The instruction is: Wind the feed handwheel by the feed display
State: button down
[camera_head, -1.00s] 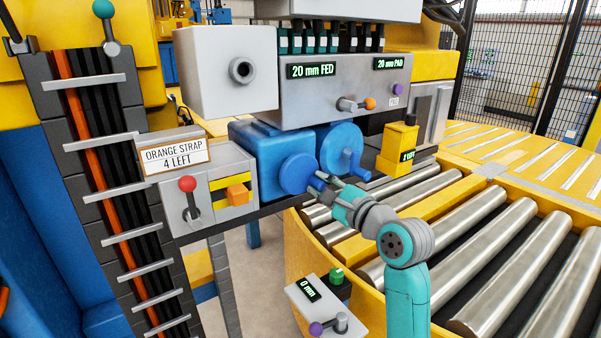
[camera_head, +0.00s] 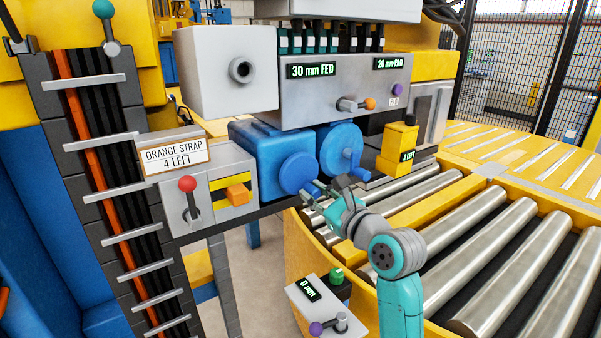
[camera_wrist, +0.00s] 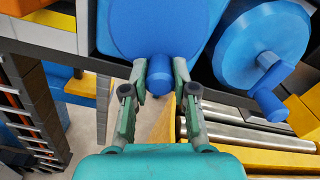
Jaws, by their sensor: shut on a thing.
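The feed display (camera_head: 313,71) reads "30 mm FED" on the grey panel. Two blue handwheels stand below it, a left one (camera_head: 298,173) and a right one (camera_head: 341,148). My gripper (camera_head: 316,191) is at the lower edge of the left handwheel. In the wrist view my gripper (camera_wrist: 160,80) is shut on a short blue knob (camera_wrist: 159,68) at the lower part of the left wheel (camera_wrist: 158,28). The right handwheel (camera_wrist: 262,45) has its own blue crank handle, untouched, to the right in the wrist view.
A second display (camera_head: 392,64) reads "20 mm PAD". A grey box with a red-knobbed lever (camera_head: 187,184) stands left. A yellow block (camera_head: 398,150) and steel rollers (camera_head: 490,240) lie to the right. A small panel (camera_head: 310,289) reading "0 mm" is below.

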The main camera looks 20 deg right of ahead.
jog(key=shift+a+m, duration=0.15)
jog(key=shift+m, duration=0.15)
jog(key=m, duration=0.1)
jog(key=a+m, duration=0.1)
jog(key=m, duration=0.2)
jog(key=shift+s+a+m, duration=0.15)
jog(key=shift+s+m, duration=0.1)
jog(key=shift+m, duration=0.05)
jog(key=shift+w, duration=0.1)
